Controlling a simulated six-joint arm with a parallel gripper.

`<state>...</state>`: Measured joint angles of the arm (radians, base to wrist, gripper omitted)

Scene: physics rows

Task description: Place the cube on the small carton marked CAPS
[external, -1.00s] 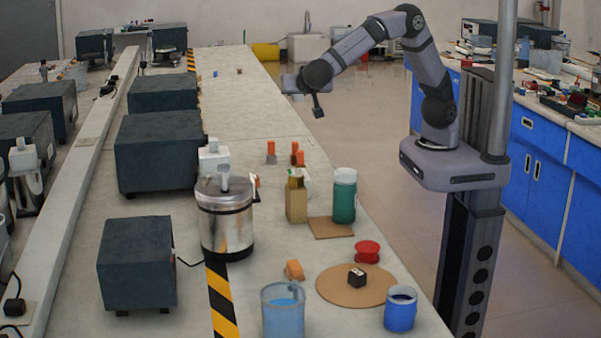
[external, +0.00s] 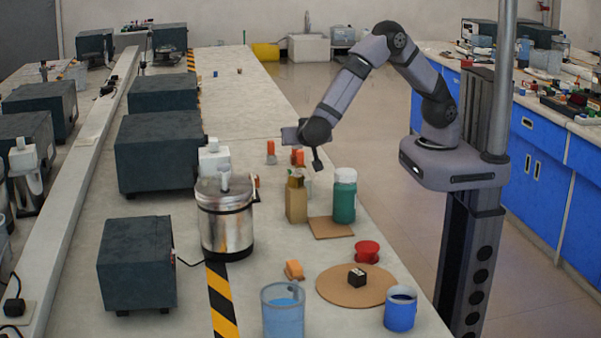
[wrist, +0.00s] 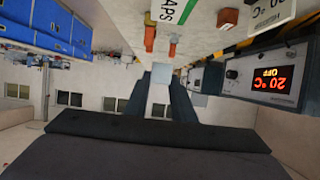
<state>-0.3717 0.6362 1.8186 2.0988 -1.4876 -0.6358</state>
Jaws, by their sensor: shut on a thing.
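A white and green label reading CAPS (wrist: 176,10) shows upside down at the top of the wrist view.
A green jar (external: 344,200) stands right of the carton, behind a square cork mat (external: 330,231). A steel pot (external: 225,225) is to the left. Orange-topped items (external: 298,157) stand behind. A round cork mat (external: 335,292) holds a small black box (external: 357,278). A red spool (external: 367,251) is nearby.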

